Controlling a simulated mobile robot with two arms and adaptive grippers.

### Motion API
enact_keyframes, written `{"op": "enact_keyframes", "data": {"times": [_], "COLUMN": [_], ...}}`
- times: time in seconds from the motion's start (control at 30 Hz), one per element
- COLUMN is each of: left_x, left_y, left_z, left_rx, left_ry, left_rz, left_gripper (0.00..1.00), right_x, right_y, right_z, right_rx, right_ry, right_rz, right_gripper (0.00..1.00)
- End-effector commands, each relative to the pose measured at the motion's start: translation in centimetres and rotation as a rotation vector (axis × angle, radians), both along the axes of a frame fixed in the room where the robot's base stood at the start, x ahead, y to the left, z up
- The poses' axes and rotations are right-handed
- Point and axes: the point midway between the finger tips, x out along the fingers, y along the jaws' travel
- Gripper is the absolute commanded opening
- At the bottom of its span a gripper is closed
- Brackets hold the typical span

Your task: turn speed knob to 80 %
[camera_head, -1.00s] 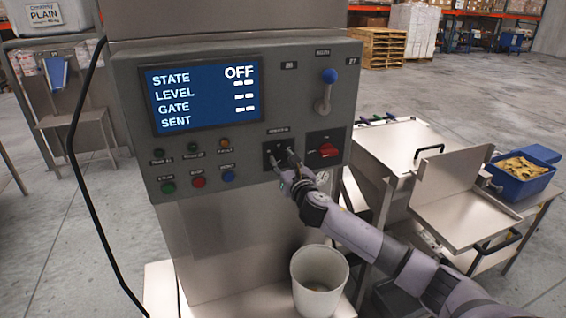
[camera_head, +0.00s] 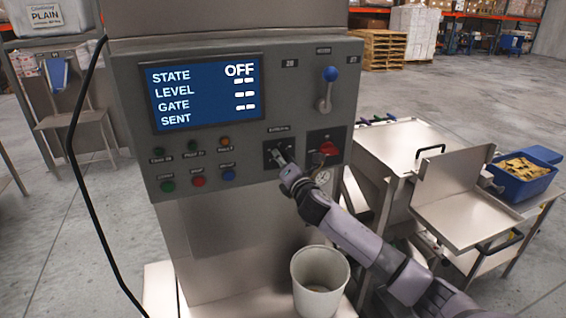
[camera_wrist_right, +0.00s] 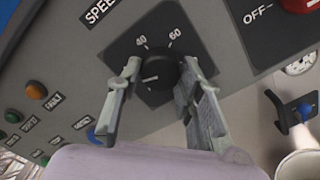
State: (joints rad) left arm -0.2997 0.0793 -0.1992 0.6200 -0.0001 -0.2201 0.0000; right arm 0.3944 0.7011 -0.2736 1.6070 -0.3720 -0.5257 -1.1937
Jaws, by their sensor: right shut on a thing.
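The black round speed knob (camera_wrist_right: 162,72) is on its dark square plate, with scale marks 40 and 60 visible above it in the right wrist view. A short white line on the knob points to the left in that view. The other scale marks are hidden or too small to read. My right gripper (camera_head: 281,155) is at the knob, with one finger on each side, shut on it. In the head view the fingers mostly cover the knob on its plate (camera_head: 268,162). My left gripper is not in view.
The screen (camera_head: 205,93) reads STATE OFF. A red switch (camera_head: 328,148) is just right of the knob, below a blue-tipped lever (camera_head: 328,88). Lit-coloured buttons (camera_head: 198,181) sit to the left. A white bucket (camera_head: 319,280) stands below my right arm.

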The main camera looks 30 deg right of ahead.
Motion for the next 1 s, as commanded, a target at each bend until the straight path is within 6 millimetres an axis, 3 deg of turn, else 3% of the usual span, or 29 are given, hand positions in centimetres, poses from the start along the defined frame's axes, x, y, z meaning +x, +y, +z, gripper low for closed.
{"op": "enact_keyframes", "data": {"times": [1.0], "left_x": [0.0], "left_y": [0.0], "left_z": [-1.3], "left_rx": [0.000], "left_ry": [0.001], "left_rz": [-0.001], "left_gripper": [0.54], "right_x": [0.0], "right_y": [0.0], "right_z": [0.1], "right_rx": [0.943], "right_ry": [-0.226], "right_rz": [-0.001], "right_gripper": [0.06]}}
